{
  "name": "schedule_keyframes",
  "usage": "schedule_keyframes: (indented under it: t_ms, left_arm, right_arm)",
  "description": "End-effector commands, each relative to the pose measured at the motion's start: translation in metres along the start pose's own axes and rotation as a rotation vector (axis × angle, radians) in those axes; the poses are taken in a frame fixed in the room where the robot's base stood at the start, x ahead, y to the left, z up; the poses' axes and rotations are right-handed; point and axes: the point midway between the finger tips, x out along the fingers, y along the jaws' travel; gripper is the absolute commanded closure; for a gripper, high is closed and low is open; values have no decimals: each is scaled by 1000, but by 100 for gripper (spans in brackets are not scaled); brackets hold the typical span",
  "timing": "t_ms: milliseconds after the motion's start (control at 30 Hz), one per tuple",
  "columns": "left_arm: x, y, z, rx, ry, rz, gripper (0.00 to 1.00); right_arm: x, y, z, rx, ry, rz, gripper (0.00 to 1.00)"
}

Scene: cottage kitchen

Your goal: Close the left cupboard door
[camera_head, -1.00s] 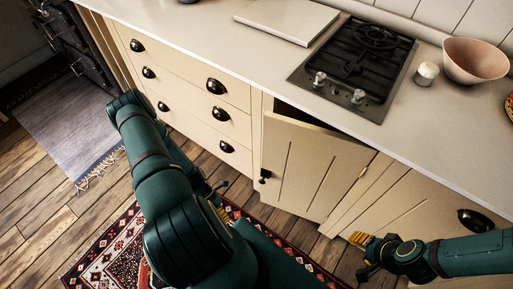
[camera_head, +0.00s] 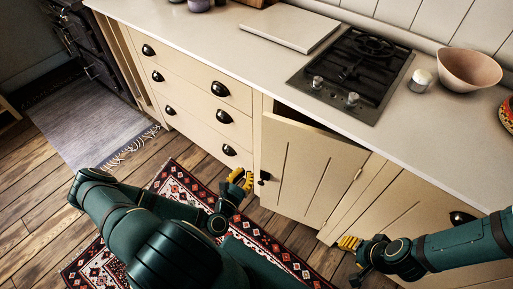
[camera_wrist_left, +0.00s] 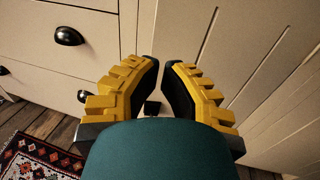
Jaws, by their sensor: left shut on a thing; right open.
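The left cupboard door (camera_head: 309,175) is a cream panelled door under the hob. It stands ajar, with a dark gap above its top edge and its hinge side at the right. Its small dark knob (camera_head: 264,177) is at the left edge. My left gripper (camera_head: 244,180) is at this edge, its yellow-padded fingers shut on the knob. In the left wrist view the fingers (camera_wrist_left: 163,75) point toward the cupboard front, with the door (camera_wrist_left: 240,60) on the right; a small dark piece shows between them. My right gripper (camera_head: 352,258) is open and empty, low in front of the neighbouring cupboard.
Cream drawers (camera_head: 190,95) with dark cup handles stand left of the door. The worktop above holds a gas hob (camera_head: 350,75), a pink bowl (camera_head: 468,70) and a white board (camera_head: 290,27). A patterned rug (camera_head: 95,270) lies on the wooden floor.

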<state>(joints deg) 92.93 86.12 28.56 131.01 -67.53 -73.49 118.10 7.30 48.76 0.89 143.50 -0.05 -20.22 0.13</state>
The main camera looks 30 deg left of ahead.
Motion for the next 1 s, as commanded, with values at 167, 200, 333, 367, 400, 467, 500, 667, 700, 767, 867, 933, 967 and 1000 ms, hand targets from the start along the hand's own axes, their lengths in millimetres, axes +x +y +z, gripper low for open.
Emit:
schedule_keyframes:
  t_ms: [167, 200, 333, 367, 400, 467, 500, 667, 700, 767, 867, 933, 967, 1000]
  left_arm:
    - [10, 2, 6, -5, -25, 15, 100]
    - [16, 2, 6, -4, -26, 14, 100]
    - [38, 2, 6, -3, -25, 12, 100]
    - [44, 2, 6, -3, -25, 11, 100]
    - [52, 2, 6, -4, -24, 12, 100]
    - [64, 2, 6, -3, -24, 12, 100]
    - [72, 2, 6, -3, -24, 12, 100]
    - [102, 2, 7, -3, -23, 13, 100]
    - [109, 3, 7, -2, -23, 12, 100]
    - [118, 3, 7, -3, -22, 12, 100]
    - [129, 3, 7, -3, -21, 13, 100]
    - [134, 4, 7, -3, -21, 13, 100]
    - [136, 4, 7, -3, -21, 13, 100]
    - [138, 4, 7, -3, -21, 13, 100]
  right_arm:
    - [1, 0, 0, 0, 0, 0, 53]
    - [1, 0, 0, 0, 0, 0, 53]
    - [2, 1, 0, 0, 1, 0, 53]
    - [2, 1, 0, 0, 1, 0, 53]
    - [3, 1, 0, 0, 1, 0, 53]
    - [3, 1, 0, 0, 1, 0, 53]
    - [4, 1, 0, 0, 2, 0, 53]
    - [6, 2, -1, 0, 3, 0, 53]
    - [6, 2, -1, -1, 3, 0, 53]
    - [7, 3, -1, -1, 3, 0, 53]
    - [8, 3, -1, -1, 4, 0, 53]
    - [9, 3, -1, -1, 4, 0, 53]
    - [9, 3, -1, -1, 4, 0, 53]
    - [9, 3, -1, -1, 5, 0, 53]
